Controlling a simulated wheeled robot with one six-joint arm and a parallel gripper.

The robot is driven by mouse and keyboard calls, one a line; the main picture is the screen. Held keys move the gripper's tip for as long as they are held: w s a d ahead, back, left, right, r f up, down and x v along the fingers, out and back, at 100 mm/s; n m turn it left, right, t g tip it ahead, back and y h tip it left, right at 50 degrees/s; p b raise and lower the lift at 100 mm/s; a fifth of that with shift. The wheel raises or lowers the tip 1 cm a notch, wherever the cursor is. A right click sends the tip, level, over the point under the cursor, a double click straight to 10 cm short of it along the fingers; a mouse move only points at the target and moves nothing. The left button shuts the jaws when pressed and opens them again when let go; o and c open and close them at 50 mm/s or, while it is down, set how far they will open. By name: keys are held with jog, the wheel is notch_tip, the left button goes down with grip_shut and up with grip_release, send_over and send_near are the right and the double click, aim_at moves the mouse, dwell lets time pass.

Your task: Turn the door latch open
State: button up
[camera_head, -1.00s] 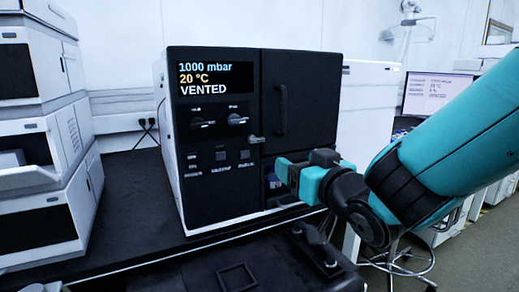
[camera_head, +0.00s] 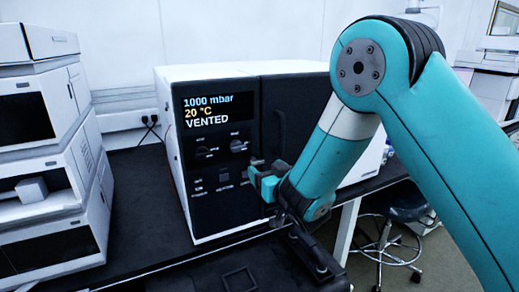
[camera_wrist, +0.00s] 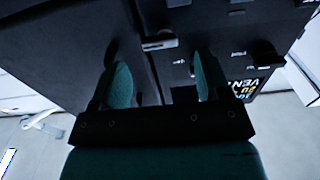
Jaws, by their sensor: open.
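The door latch (camera_head: 256,161) is a small grey lever at the left edge of the dark door (camera_head: 293,115) on the black-fronted oven. It sticks out sideways, close above my gripper (camera_head: 263,175) in the head view. In the wrist view, which is upside down, the latch (camera_wrist: 160,42) shows beyond and between the two teal fingers of my gripper (camera_wrist: 161,65). The fingers are apart with nothing between them. I cannot tell whether they touch the latch.
The oven display (camera_head: 208,110) reads 1000 mbar, 20 °C, VENTED, with knobs (camera_head: 238,145) below it. White stacked instruments (camera_head: 50,150) stand at the left. A dark stool (camera_head: 393,210) is at the right. The bench top between stack and oven is clear.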

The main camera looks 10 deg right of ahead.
aim_at(258, 163)
jog(key=p+x, duration=0.2)
jog(key=x, duration=0.1)
jog(key=shift+w+r, duration=0.15)
jog(key=shift+r, duration=0.05)
jog(key=shift+w+a+f+p, duration=0.2)
jog(key=shift+w+p, duration=0.1)
jog(key=shift+w, duration=0.1)
jog(key=c, duration=0.9)
